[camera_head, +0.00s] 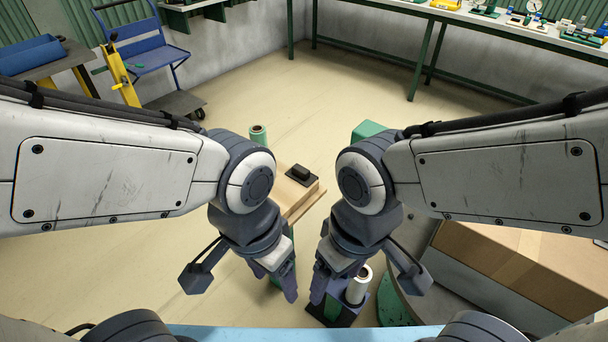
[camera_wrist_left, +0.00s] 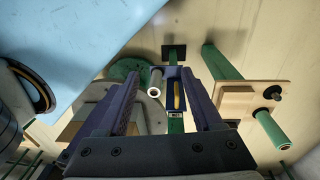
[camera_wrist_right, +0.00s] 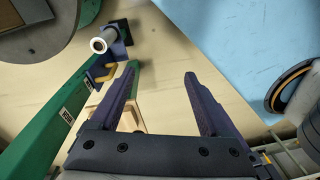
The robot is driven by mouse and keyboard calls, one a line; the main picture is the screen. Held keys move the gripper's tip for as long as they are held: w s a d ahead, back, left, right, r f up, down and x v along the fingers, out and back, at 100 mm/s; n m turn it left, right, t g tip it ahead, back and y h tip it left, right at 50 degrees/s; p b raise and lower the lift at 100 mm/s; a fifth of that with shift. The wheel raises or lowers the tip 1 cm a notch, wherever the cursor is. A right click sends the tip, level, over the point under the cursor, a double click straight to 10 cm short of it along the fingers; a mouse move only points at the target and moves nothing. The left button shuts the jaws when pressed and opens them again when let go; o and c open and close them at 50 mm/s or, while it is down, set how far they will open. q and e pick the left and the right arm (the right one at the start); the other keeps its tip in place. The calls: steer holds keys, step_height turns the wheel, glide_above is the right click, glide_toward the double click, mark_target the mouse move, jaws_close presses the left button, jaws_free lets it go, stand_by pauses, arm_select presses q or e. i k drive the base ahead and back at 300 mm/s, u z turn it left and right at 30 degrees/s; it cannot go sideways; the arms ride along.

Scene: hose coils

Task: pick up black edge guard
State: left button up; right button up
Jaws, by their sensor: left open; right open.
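A small black block on a flat black plate (camera_head: 300,174) sits on top of a wooden stand (camera_head: 285,200), ahead of and between my arms. It looks like the black edge guard, but I cannot be sure. In the left wrist view a dark piece (camera_wrist_left: 272,92) shows on a wooden board at the right. My left gripper (camera_head: 278,284) is open and empty, pointing down, nearer to me than the stand. My right gripper (camera_head: 329,283) is open and empty beside it. Both grippers are apart from the black piece.
A white roll (camera_head: 358,285) on a dark and green fixture stands just right of my right gripper. A green roll (camera_head: 258,135) is by the stand. A cardboard box (camera_head: 520,262) fills the right.

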mark_target(301, 174)
steer(key=u, duration=0.45)
steer(key=k, duration=0.55)
steer(key=u, duration=1.3)
steer(key=i, duration=1.75)
steer(key=z, duration=1.15)
steer(key=i, duration=0.7)
steer(key=z, duration=0.85)
